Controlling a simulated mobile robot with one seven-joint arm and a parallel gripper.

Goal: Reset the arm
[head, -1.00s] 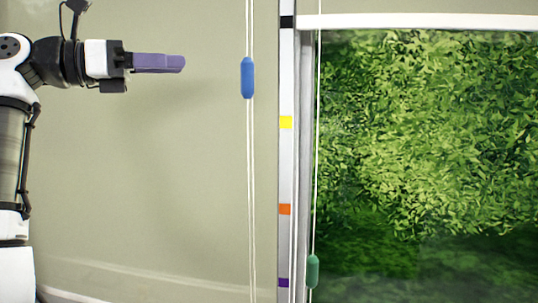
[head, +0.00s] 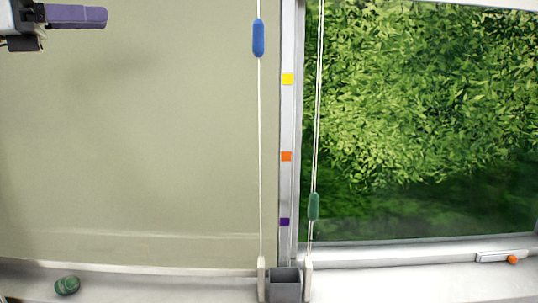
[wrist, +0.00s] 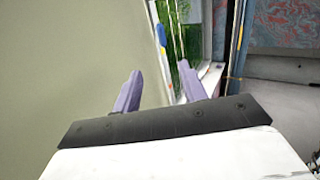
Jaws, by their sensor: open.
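My gripper (head: 92,17) shows at the top left of the head view, with purple fingers pointing right. It is in front of the plain wall and touches nothing there. In the wrist view my gripper (wrist: 160,90) has its two purple fingers spread apart, with nothing between them. Most of my arm is outside the head view.
A blue cord weight (head: 258,38) and a green one (head: 314,206) hang on cords beside a window frame with yellow, orange and purple marks. Below are a grey box (head: 285,285), a green stone (head: 67,285) and a sill (head: 160,285). The wall area (head: 150,150) is clear.

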